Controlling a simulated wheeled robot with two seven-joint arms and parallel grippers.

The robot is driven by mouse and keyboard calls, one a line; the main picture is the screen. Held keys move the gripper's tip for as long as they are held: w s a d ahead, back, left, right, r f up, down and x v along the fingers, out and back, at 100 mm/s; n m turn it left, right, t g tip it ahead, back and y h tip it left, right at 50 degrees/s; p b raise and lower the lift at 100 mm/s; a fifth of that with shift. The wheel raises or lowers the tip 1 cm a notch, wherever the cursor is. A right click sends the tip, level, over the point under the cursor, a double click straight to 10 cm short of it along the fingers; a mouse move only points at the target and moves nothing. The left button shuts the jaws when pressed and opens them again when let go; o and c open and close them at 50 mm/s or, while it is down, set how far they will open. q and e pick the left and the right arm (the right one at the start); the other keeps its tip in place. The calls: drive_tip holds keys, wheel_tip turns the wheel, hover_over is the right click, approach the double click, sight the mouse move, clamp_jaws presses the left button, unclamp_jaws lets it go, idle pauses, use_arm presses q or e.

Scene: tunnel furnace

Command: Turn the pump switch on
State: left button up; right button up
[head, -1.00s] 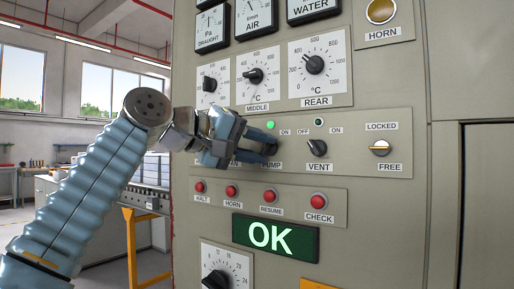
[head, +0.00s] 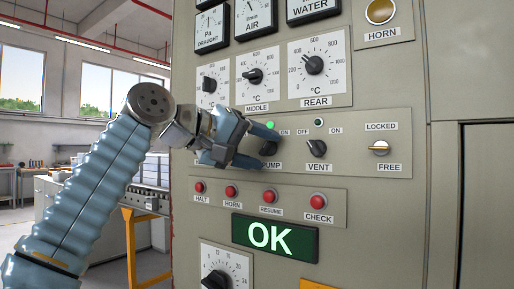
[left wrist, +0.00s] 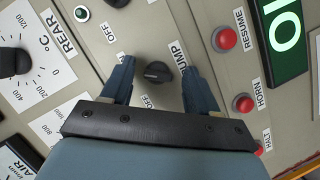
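The pump switch (head: 268,148) is a black rotary knob on the grey control panel, above the PUMP label. The green lamp (head: 270,125) above it is lit. My left gripper (head: 262,147) is at the panel, its fingers either side of the knob. In the left wrist view the knob (left wrist: 158,72) shows between the two blue fingertips, with gaps on both sides, so the gripper is open and apart from it. Part of the PUMP label and the switch's left side are hidden by the gripper in the head view. My right gripper is not in view.
The vent switch (head: 317,148) sits just right of the pump switch, with the LOCKED/FREE switch (head: 380,148) farther right. Several red buttons, such as RESUME (head: 270,196), are below, above a green OK display (head: 275,236). Temperature dials, such as MIDDLE (head: 255,76), are above.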

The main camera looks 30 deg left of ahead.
use_arm(q)
drive_tip(key=shift+r, duration=0.1)
drive_tip(key=v, duration=1.4)
drive_tip(key=shift+w, duration=0.1)
